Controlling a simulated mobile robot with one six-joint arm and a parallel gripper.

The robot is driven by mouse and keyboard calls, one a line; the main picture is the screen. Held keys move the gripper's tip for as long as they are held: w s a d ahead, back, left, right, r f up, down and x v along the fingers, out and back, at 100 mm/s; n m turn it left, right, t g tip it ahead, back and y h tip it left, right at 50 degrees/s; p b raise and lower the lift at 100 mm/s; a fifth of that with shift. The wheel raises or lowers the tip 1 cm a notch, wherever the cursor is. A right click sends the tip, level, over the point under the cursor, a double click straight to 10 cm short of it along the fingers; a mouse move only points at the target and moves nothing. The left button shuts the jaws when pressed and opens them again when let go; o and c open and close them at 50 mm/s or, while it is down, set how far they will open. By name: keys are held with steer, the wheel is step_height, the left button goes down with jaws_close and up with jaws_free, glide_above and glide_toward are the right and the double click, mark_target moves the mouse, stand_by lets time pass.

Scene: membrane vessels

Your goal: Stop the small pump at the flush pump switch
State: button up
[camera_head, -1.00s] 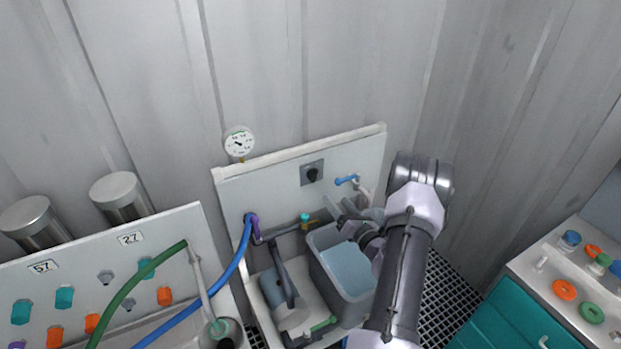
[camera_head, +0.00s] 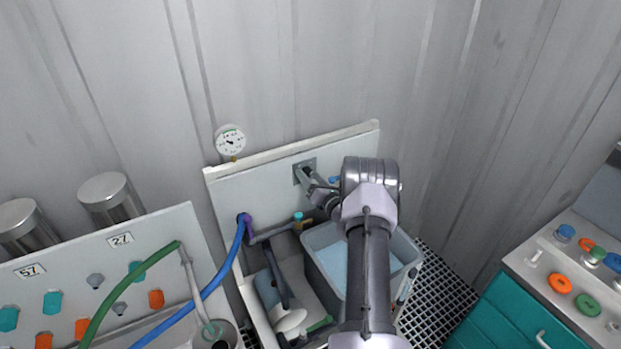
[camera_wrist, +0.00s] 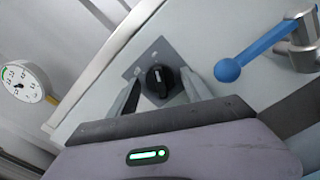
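The flush pump switch is a black rotary knob (camera_wrist: 159,80) on a grey square plate (camera_wrist: 150,57), fixed to the pale upright panel. In the head view the plate (camera_head: 298,178) is partly covered by my gripper. My gripper (camera_wrist: 160,92) is open in the wrist view, with one finger on each side of the knob and a gap to it on both sides. In the head view my gripper (camera_head: 310,176) is right at the switch plate. I cannot tell whether the fingertips touch the plate.
A blue-handled valve (camera_wrist: 255,48) sits close to the right of the switch. A round gauge (camera_head: 230,141) stands at the panel's upper left. Below are a grey tub (camera_head: 322,240) of liquid and a blue hose (camera_head: 228,262). A teal cabinet (camera_head: 515,315) stands at right.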

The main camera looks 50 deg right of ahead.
steer(key=c, duration=1.1)
steer(key=shift+n+b, duration=0.3)
steer(key=shift+b, duration=0.05)
steer(key=n+b, duration=0.3)
steer(key=n, duration=0.1)
steer(key=shift+f+n+b, duration=0.2)
steer(key=shift+n+b, duration=0.2)
steer(key=n+b, duration=0.4)
steer(key=shift+n, duration=0.4)
steer(key=shift+a+r+n+b, duration=0.1)
steer(key=shift+r+n+b, duration=0.05)
steer(key=shift+n+b, duration=0.6)
steer(key=shift+n, duration=0.25)
steer(key=o, duration=1.4)
steer(key=shift+c, duration=0.2)
